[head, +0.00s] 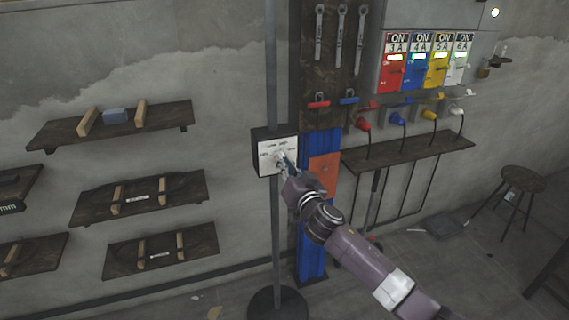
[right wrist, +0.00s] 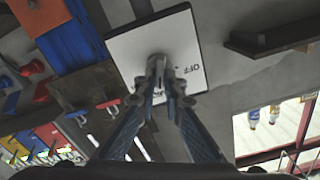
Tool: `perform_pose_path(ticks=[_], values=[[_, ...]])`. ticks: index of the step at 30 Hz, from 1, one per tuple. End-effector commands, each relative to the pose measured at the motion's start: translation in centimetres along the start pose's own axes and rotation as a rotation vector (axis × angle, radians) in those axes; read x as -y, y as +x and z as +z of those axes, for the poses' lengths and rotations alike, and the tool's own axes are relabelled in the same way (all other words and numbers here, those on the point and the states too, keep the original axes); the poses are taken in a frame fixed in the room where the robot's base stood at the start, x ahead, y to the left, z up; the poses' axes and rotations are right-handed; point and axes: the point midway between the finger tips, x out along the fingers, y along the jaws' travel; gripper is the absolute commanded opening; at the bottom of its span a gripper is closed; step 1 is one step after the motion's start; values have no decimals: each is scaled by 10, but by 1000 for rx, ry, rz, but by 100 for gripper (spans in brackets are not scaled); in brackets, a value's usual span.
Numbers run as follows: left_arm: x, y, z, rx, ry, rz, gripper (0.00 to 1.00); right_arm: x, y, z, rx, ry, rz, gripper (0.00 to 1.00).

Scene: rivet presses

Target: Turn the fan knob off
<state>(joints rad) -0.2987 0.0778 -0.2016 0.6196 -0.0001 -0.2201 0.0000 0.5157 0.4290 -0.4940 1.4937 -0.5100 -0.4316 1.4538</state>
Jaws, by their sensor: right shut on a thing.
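The fan control box (head: 263,141) is dark, with a white labelled face, and is mounted on a thin grey pole. My right gripper (head: 284,161) reaches its face from the lower right. In the right wrist view the white face (right wrist: 190,37) fills the upper middle, with "OFF" printed right of the fingertips. My right gripper (right wrist: 166,70) is shut on the knob at the face's centre. The fingers mostly hide the knob, so its pointing direction cannot be told. My left gripper is not in view.
The pole stands on a round dark base (head: 277,303). Behind it are a blue post (head: 313,250) and a tool board with wrenches (head: 341,35). Coloured switches (head: 394,72) are right, above a shelf (head: 408,151). Wall shelves (head: 138,197) are left; a stool (head: 523,180) stands right.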

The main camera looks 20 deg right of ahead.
Motion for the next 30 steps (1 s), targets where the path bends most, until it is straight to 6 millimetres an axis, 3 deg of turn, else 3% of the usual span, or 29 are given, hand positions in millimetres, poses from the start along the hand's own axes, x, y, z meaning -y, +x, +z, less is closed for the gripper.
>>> perform_pose_path(ticks=[11, 30], values=[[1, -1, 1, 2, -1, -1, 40, 0, 0, 0, -1, -87, 1, 0], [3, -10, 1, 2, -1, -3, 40, 4, 0, 1, 0, -649, 1, 0]])
